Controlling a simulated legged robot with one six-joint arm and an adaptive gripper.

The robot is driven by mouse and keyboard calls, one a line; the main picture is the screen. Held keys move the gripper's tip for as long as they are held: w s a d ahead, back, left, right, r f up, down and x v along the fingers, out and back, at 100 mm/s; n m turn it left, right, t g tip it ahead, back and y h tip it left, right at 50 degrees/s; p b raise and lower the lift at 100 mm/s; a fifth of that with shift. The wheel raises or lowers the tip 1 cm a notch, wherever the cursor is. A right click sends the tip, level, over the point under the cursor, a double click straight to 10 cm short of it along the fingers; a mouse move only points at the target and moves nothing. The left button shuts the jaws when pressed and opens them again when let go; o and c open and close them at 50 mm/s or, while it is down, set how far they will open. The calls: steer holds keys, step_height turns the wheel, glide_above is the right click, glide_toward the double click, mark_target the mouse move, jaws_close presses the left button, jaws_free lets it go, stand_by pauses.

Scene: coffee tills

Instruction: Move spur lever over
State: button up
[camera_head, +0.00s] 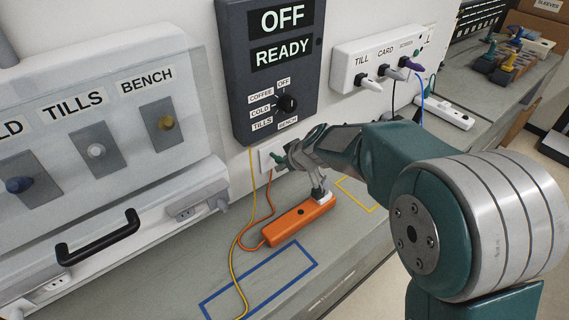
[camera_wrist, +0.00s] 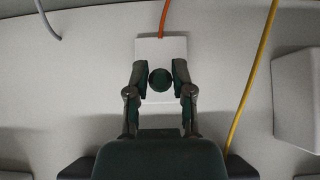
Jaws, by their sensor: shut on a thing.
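A white spur plate (camera_head: 268,153) is on the wall below the dark control box, with an orange cable at it. In the wrist view the plate (camera_wrist: 160,46) faces me, and a dark green round lever end (camera_wrist: 160,79) is in front of it. My gripper (camera_head: 287,160) is at the plate, its arm reaching in from the right. In the wrist view my gripper (camera_wrist: 160,77) has one finger on each side of the round lever end and is shut on it. The fingers hide part of the plate in the head view.
An orange power strip (camera_head: 299,222) lies on the counter just below my gripper, with a white plug. The dark control box (camera_head: 268,70) above reads OFF and READY. A white socket box (camera_head: 382,63) holds several plugs. A yellow cable (camera_head: 239,245) runs down the counter.

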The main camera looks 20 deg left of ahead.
steer(key=shift+f, duration=0.95)
steer(key=shift+w+a+f, duration=0.15)
steer(key=shift+a+f, duration=0.05)
steer(key=shift+f, duration=0.6)
steer(key=shift+w+a+f, duration=0.2)
steer(key=shift+a+f, duration=0.15)
steer(key=shift+f, duration=0.15)
steer(key=o, duration=0.9)
